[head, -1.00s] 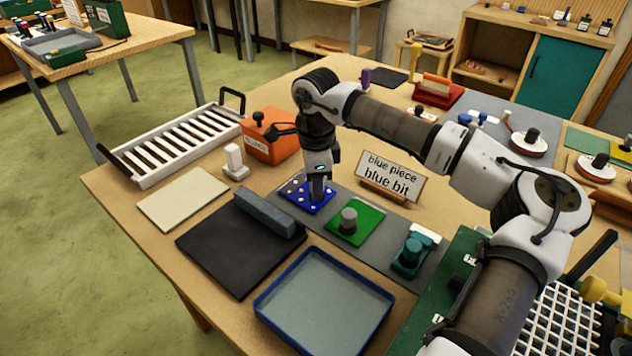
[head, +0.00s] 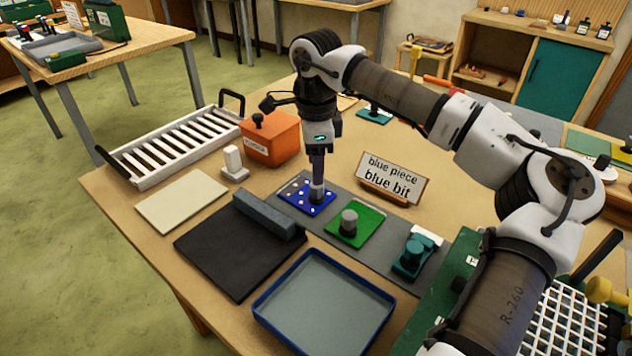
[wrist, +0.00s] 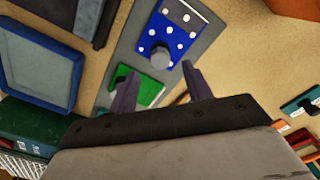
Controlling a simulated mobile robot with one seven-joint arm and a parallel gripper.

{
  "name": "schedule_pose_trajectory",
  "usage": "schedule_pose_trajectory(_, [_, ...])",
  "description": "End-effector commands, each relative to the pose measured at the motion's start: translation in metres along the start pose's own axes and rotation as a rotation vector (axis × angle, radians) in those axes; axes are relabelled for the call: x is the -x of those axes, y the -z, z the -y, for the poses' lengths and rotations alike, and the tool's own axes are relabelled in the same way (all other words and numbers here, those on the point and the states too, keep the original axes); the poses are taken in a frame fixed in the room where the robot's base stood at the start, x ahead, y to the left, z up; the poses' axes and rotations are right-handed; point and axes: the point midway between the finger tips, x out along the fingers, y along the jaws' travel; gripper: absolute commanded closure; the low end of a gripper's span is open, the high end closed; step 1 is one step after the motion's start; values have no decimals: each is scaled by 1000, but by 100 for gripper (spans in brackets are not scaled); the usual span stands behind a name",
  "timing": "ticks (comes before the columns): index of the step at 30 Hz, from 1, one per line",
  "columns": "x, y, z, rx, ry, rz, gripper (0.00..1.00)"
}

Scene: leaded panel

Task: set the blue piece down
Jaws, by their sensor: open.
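The blue piece (head: 297,194), a flat blue plate with white dots and a grey knob, lies on the long grey mat (head: 384,240), at its left end in the head view. The wrist view shows the blue piece (wrist: 183,40) and its knob, with nothing holding it. My gripper (head: 317,178) is above the knob, pointing down. In the wrist view my gripper (wrist: 158,84) has its fingers spread, with nothing between them, and apart from the knob.
A green piece with a grey knob (head: 350,229) and a teal-handled piece (head: 412,256) share the mat. A sign (head: 392,180) reading "blue piece, blue bit" stands behind. An orange box (head: 283,139), a white rack (head: 178,149) and a blue-rimmed tray (head: 276,322) are nearby.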

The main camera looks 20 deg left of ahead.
Motion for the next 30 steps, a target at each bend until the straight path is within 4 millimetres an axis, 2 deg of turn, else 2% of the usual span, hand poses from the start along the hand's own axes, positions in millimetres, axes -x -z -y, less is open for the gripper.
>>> schedule_pose_trajectory(3, [25,0,1,-2,3,-1,50])
schedule_pose_trajectory(6, [41,0,0,-2,1,-1,50])
schedule_pose_trajectory(10, [54,0,0,-1,1,-1,50])
schedule_pose_trajectory(15, [59,0,0,-1,-1,0,50])
schedule_pose_trajectory(30, [59,0,0,-1,-1,0,50])
